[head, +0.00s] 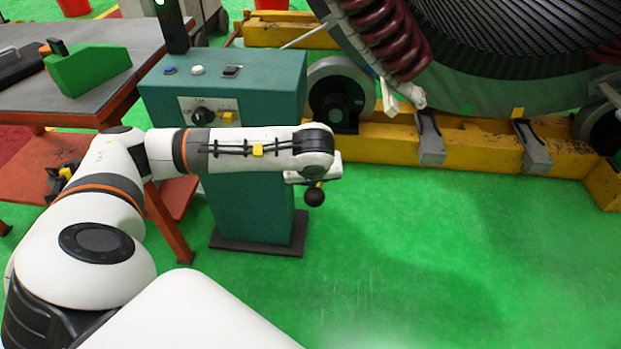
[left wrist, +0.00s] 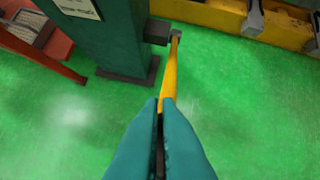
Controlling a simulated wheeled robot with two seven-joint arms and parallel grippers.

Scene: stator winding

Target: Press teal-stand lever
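The teal stand (head: 255,200) rises from the green floor, with buttons on its top and a knob on its front. In the left wrist view, its yellow lever (left wrist: 172,75) runs from a dark block on the stand to my left gripper (left wrist: 160,103). The gripper's teal fingers are together with only a narrow dark gap. They overlap the lever's near end; I cannot tell whether they touch it. My right gripper is out of view.
A grey-topped table (head: 85,85) with a green block (head: 88,70) stands left of the stand. A yellow base frame (head: 470,145) with rollers and the large stator (head: 500,75) lies behind and to the right. The green floor (head: 430,260) at front right is clear.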

